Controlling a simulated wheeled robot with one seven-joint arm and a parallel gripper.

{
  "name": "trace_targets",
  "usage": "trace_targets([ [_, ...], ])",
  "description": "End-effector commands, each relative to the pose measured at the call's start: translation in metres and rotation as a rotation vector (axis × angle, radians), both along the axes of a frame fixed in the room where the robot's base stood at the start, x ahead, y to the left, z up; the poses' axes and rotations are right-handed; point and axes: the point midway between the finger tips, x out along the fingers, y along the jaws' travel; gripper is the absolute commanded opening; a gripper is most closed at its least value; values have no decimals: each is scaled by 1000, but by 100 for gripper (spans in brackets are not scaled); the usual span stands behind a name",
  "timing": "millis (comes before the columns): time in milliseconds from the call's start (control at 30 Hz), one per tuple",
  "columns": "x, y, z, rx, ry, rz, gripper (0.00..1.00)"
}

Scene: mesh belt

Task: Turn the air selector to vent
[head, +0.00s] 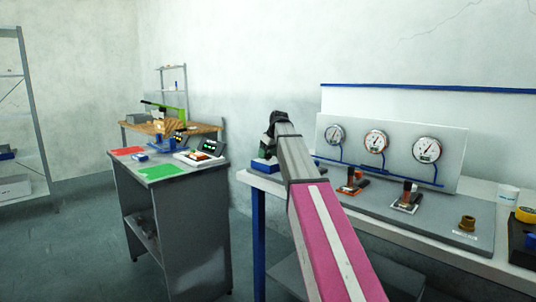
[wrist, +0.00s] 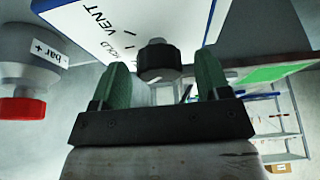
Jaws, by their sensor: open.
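The air selector shows in the wrist view as a black knob (wrist: 158,60) on a white, blue-edged panel (wrist: 182,22). The words VENT and HOLD and small tick marks are printed beside the knob. Which mark it points at cannot be made out. My gripper (wrist: 161,78) is open, with one green finger on each side of the knob in the picture and gaps on both sides. Whether the knob lies between the fingertips or just beyond them is unclear. In the head view my gripper (head: 271,138) is above the bench's left end, and the knob cannot be made out.
A grey fitting with a red cap (wrist: 22,110), labelled "bar +", is at the wrist view's left. In the head view, a gauge panel (head: 400,150) stands on the right bench. A grey cabinet (head: 190,215) with red and green mats stands left, with floor between.

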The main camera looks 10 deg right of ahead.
Motion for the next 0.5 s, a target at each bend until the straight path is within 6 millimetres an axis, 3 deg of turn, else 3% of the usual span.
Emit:
trace_targets([
  [133, 0, 0, 0, 0, 0, 0, 70],
  [200, 0, 0, 0, 0, 0, 0, 47],
  [300, 0, 0, 0, 0, 0, 0, 20],
  [500, 0, 0, 0, 0, 0, -4, 20],
])
